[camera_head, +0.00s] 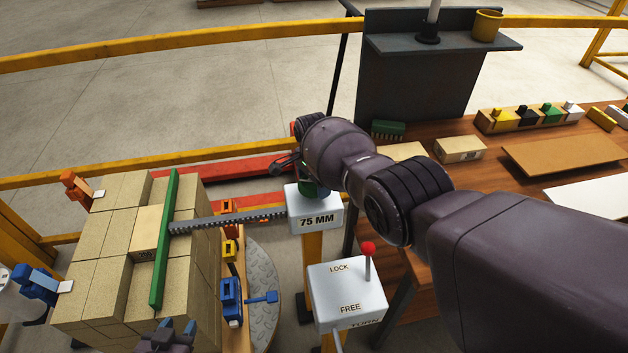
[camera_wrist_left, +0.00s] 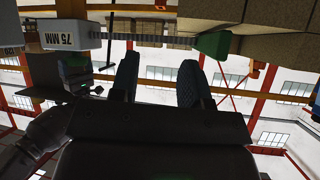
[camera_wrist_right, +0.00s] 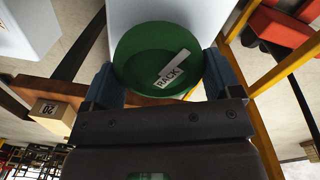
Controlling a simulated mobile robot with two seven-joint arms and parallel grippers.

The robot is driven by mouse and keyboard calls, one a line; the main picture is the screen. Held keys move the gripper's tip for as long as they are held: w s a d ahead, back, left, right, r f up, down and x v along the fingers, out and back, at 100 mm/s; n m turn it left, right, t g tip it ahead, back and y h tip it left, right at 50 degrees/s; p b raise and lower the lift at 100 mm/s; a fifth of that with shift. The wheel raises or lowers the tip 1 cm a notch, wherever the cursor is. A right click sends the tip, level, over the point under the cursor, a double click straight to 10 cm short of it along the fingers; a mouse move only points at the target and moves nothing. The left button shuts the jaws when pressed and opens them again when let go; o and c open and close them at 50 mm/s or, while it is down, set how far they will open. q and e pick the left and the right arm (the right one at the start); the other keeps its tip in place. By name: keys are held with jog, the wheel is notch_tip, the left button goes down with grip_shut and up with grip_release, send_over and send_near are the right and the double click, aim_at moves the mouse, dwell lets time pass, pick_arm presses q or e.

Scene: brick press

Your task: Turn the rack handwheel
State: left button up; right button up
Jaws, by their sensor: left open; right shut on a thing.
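The rack handwheel (camera_wrist_right: 160,60) is a green disc with a white RACK label, on a pale box. My right gripper (camera_wrist_right: 165,85) is shut on it, one finger on each side of the rim. In the head view a bit of the green wheel (camera_head: 308,188) shows behind the 75 MM box (camera_head: 315,218); my right arm hides most of it. A toothed rack (camera_head: 228,221) runs left from that box to a green bar (camera_head: 166,240) at the pale bricks (camera_head: 97,286). My left gripper (camera_head: 176,328) is open and empty at the bottom edge; its fingers (camera_wrist_left: 158,78) show apart in its wrist view.
A LOCK/FREE box (camera_head: 345,290) with a red-knobbed lever (camera_head: 368,262) stands in front of the 75 MM box. Blue clamps (camera_head: 232,300) and orange clamps (camera_head: 77,187) surround the bricks. A wooden bench (camera_head: 500,190) is at right; yellow rails (camera_head: 180,39) cross behind.

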dwell(0.5)
jog(key=o, duration=0.8)
jog(key=shift+c, duration=0.2)
jog(key=shift+r, duration=0.1)
jog(key=shift+r, duration=0.35)
notch_tip(320, 180, up, 9)
jog(key=p, duration=0.5)
jog(key=shift+w+a+f, duration=0.1)
jog(key=shift+w+f, duration=0.05)
jog(key=shift+f, duration=0.05)
jog(key=shift+r, duration=0.65)
